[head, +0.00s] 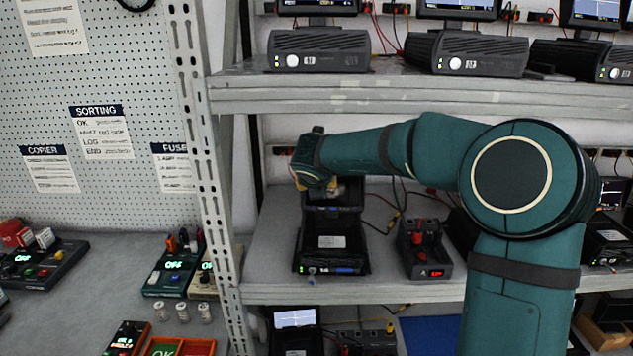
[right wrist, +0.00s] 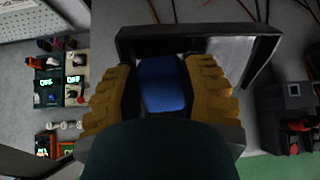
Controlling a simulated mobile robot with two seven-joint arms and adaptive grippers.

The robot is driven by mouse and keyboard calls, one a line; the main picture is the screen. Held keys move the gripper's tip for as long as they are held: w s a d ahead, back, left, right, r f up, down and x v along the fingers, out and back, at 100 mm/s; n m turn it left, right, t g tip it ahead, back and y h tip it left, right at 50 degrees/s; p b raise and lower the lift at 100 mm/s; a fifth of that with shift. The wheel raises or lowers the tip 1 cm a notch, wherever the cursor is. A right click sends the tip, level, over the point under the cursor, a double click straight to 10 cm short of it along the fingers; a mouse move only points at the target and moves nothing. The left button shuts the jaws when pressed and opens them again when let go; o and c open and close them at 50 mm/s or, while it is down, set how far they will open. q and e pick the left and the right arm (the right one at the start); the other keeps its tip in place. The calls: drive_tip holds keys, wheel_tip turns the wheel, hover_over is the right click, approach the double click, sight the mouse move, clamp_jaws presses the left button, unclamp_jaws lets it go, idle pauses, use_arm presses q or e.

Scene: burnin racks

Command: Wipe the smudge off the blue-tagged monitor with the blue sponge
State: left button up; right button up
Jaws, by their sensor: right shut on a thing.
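My right gripper (head: 318,182) reaches into the middle shelf bay. In the right wrist view its yellow fingers (right wrist: 162,90) are shut on the blue sponge (right wrist: 162,84). The sponge lies in front of a dark-framed monitor (right wrist: 127,40), which also shows in the head view (head: 350,197), partly behind my gripper. The monitor stands on a black unit (head: 331,257) with a pale label and a small blue strip on its front edge. A pale grey patch of screen (right wrist: 232,58) shows right of the fingers. I cannot make out the smudge, or whether the sponge touches the screen. My left gripper is out of view.
A black box with red plugs (head: 424,252) stands right of the unit. A perforated rack post (head: 203,160) rises on the left. The upper shelf edge (head: 400,95) runs above my arm. Cables lie on the middle shelf (head: 270,235). Small devices stand on the left bench.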

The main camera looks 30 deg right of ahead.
sight(338, 186)
drive_tip(key=shift+x, duration=0.95)
drive_tip(key=shift+s, duration=0.1)
drive_tip(key=shift+s+d+r+p, duration=0.1)
drive_tip(key=shift+s+d+p, duration=0.2)
drive_tip(key=shift+s+d, duration=0.25)
drive_tip(key=shift+s+d+p, duration=0.25)
drive_tip(key=shift+s+d, duration=0.15)
drive_tip(key=shift+d, duration=0.4)
drive_tip(key=shift+s+d+p, duration=0.35)
drive_tip(key=shift+s+d, duration=0.15)
drive_tip(key=shift+d, duration=0.3)
drive_tip(key=shift+s+d+p, duration=0.35)
drive_tip(key=shift+s+d, duration=0.2)
drive_tip(key=shift+d, duration=0.4)
drive_tip(key=shift+w+a, duration=0.6)
drive_tip(key=shift+a, duration=0.35)
drive_tip(key=shift+w+a, duration=0.75)
drive_tip(key=shift+a, duration=0.35)
drive_tip(key=shift+w+a, duration=0.75)
drive_tip(key=shift+a, duration=0.35)
